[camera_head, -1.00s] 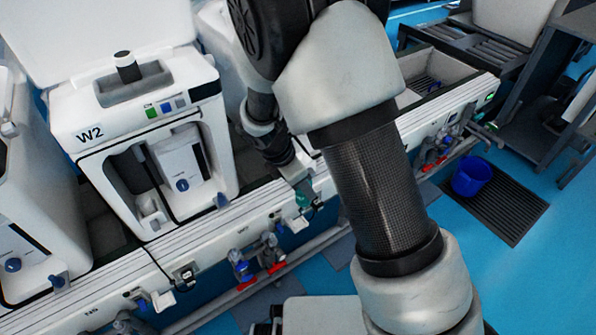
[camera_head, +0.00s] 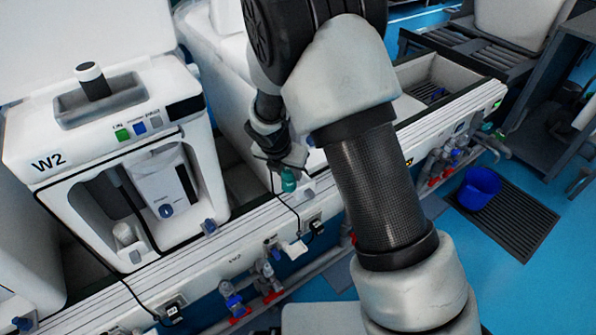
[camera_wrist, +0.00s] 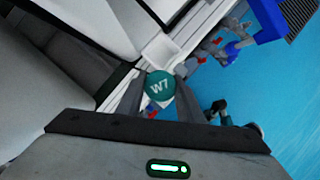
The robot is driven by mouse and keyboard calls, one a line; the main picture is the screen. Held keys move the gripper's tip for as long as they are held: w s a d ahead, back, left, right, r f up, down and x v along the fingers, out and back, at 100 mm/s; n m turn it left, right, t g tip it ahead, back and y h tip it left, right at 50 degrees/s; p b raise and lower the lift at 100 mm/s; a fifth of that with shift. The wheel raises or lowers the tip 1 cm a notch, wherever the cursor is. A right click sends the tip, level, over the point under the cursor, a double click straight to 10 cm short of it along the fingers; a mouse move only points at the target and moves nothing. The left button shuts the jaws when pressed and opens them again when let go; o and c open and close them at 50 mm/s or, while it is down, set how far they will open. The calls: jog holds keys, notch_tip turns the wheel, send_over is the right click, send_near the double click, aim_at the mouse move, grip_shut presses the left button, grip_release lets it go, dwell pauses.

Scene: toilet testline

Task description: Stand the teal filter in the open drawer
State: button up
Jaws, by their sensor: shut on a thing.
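The teal filter (camera_wrist: 160,86) has a round top marked W7 and sits between my fingertips in the wrist view. It also shows small and teal below my wrist in the head view (camera_head: 288,181). My gripper (camera_head: 283,168) is shut on it; its fingers (camera_wrist: 161,97) flank it in the wrist view. The filter is held over the white bench edge. A small white box-like part (camera_wrist: 161,47) sticks out just beyond the filter; I cannot tell whether it is the open drawer. My arm hides part of the machine behind.
The white machine W2 (camera_head: 52,150) stands at the left on the long bench (camera_head: 235,238). Taps and pipes (camera_head: 262,280) run along the bench front. A blue bucket (camera_head: 476,189) stands on a dark grate (camera_head: 515,222) at the right. The blue floor beside it is clear.

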jog(key=w+d, duration=0.3)
jog(key=w, duration=0.3)
jog(key=shift+w+a+f+b, duration=0.15)
jog(key=shift+f+b, duration=0.3)
jog(key=shift+f, duration=0.7)
jog(key=shift+w+d+f+b, duration=0.15)
jog(key=shift+f+b, duration=0.25)
jog(key=shift+f, duration=0.75)
jog(key=shift+w+a+f+b, duration=0.15)
jog(key=shift+f+b, duration=0.3)
jog(key=shift+f, duration=0.7)
jog(key=shift+f, duration=0.2)
jog(key=o, duration=0.8)
